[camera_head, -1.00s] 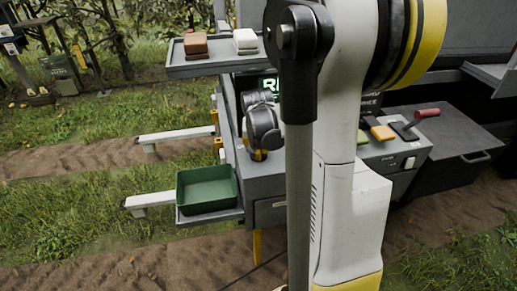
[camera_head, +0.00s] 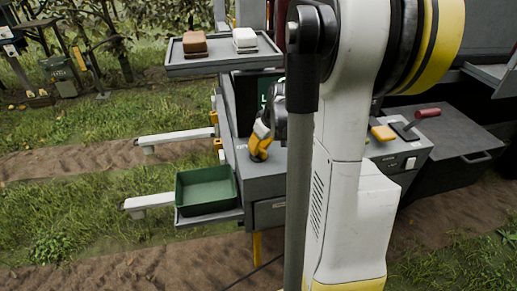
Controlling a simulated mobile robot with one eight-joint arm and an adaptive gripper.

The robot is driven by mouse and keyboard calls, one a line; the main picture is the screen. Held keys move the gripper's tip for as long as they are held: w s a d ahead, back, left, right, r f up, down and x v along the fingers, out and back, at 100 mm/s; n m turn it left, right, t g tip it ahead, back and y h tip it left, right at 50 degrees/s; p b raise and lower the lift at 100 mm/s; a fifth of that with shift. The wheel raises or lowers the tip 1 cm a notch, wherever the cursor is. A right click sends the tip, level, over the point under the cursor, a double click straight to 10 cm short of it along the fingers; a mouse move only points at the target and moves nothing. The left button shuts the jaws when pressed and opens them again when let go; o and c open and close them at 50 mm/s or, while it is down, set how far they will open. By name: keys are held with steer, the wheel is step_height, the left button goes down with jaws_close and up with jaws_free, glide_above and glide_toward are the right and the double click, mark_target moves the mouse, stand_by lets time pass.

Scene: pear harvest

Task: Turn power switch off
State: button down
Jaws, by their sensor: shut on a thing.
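My gripper (camera_head: 268,126) is over the left part of the grey console (camera_head: 268,176), below a dark screen (camera_head: 264,97) with pale green lettering. It appears shut on a small yellow part (camera_head: 259,146), which stands tilted on the console top beside a small printed label. I cannot tell for sure whether this yellow part is the power switch. My arm hides the middle of the console and part of the gripper. On the console's right front panel is a small white switch-like part (camera_head: 410,163); its position is too small to read.
A green tray (camera_head: 206,190) sits at lower left. A shelf (camera_head: 222,64) above holds a brown block (camera_head: 194,44) and a white block (camera_head: 244,39). Grass lies left.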

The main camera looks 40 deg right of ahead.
stand_by(0.4)
steer(key=c, duration=1.3)
jaws_free()
steer(key=shift+c, duration=0.2)
steer(key=shift+r, duration=0.1)
steer(key=v, duration=1.2)
steer(key=shift+d, duration=0.1)
